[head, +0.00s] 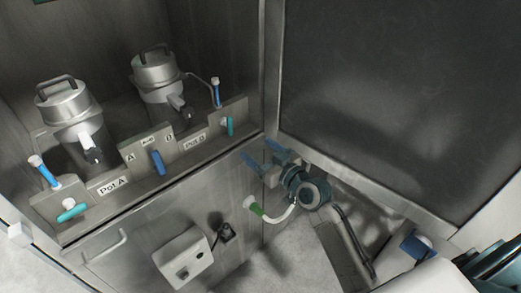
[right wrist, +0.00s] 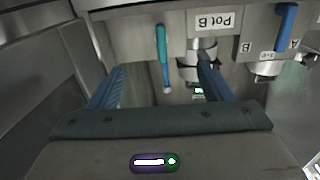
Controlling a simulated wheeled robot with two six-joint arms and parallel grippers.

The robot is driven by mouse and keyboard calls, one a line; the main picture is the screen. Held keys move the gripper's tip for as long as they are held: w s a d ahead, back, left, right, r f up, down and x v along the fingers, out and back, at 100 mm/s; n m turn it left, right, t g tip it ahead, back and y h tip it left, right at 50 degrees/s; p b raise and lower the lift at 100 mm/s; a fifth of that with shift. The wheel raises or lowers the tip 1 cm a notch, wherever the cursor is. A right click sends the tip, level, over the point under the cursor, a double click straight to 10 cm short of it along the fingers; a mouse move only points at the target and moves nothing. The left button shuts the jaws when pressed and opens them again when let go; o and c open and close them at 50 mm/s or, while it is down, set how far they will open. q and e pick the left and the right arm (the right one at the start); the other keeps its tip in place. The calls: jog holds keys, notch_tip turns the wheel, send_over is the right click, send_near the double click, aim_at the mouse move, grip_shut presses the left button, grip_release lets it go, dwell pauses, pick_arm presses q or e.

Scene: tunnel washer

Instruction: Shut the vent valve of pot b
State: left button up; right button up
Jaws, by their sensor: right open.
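Pot B (head: 158,78) is a lidded metal pot at the back, behind a panel labelled "Pot B" (head: 195,142). On that panel is a teal lever (head: 230,126), and behind it stands a blue stem with a white tip (head: 216,92). I cannot tell for certain which is the vent valve. My right gripper (head: 260,152) is open and empty, in front of and below the panel's right end. In the right wrist view, which is upside down, the teal lever (right wrist: 162,42) hangs between the blue fingers, apart from them. My left gripper is not in view.
Pot A (head: 68,108) stands to the left with its own teal lever (head: 73,211) and blue stem (head: 42,172). A blue selector handle (head: 158,162) sits between the A and B labels. A white box (head: 184,257) is on the cabinet front. A dark panel rises at right.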

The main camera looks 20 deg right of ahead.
aim_at(232, 128)
jog(key=x, duration=0.3)
jog(key=b+x, duration=0.1)
jog(key=x, duration=0.6)
jog(key=shift+r, duration=0.3)
jog(key=shift+b+x, duration=0.5)
jog(key=shift+x, duration=0.3)
jog(key=shift+r, duration=0.15)
grip_shut()
